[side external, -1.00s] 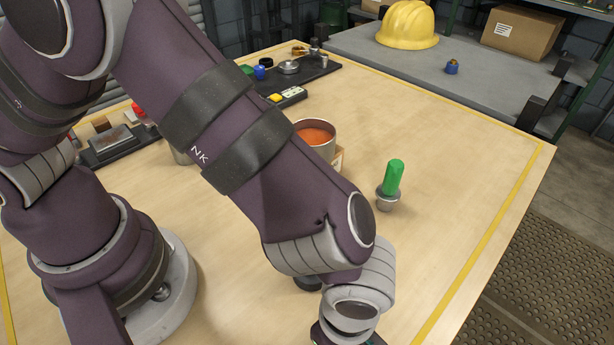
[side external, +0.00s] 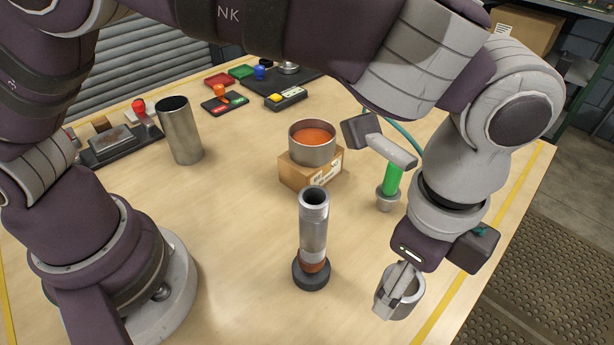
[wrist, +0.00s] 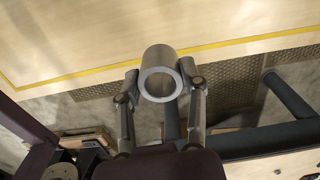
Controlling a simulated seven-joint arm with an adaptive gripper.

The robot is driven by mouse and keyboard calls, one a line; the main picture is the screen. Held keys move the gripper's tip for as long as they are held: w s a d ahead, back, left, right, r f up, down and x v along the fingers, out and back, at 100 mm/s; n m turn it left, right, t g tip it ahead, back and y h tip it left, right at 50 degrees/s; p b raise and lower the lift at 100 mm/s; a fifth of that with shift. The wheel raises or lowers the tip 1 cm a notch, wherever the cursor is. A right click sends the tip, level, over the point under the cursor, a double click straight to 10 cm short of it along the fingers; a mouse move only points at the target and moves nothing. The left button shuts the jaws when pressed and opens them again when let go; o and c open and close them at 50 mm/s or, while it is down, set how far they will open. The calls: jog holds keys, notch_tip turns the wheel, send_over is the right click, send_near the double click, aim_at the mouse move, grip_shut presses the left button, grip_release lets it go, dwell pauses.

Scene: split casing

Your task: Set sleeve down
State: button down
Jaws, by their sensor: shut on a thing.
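The sleeve (side external: 408,305) is a short, thick-walled grey metal ring. My gripper (side external: 398,283) is shut on it near the right front of the table, and it looks held above the wood, though the gap is hard to judge. In the wrist view the sleeve (wrist: 159,60) sits between the two fingertips of my gripper (wrist: 160,86), its open end facing the camera. A metal tube (side external: 314,225) with a reddish-brown lower band stands upright on a dark round base (side external: 311,273), left of my gripper and apart from it.
A green-handled piece (side external: 391,181) stands in a grey cup (side external: 388,201) behind my gripper. A pot of orange contents (side external: 312,152) rests on a cardboard box (side external: 297,174). A tall metal cylinder (side external: 181,132) stands at left. Bare wood surrounds the tube; the table's yellow edge line is at right.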

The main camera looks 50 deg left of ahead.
jog(key=w+a+n, duration=0.2)
jog(key=w+a, duration=0.1)
jog(key=w, duration=0.7)
jog(key=f, duration=1)
jog(key=shift+a+f, duration=0.15)
jog(key=shift+a, duration=0.1)
jog(key=shift+f, duration=0.1)
jog(key=c, duration=0.6)
grip_release()
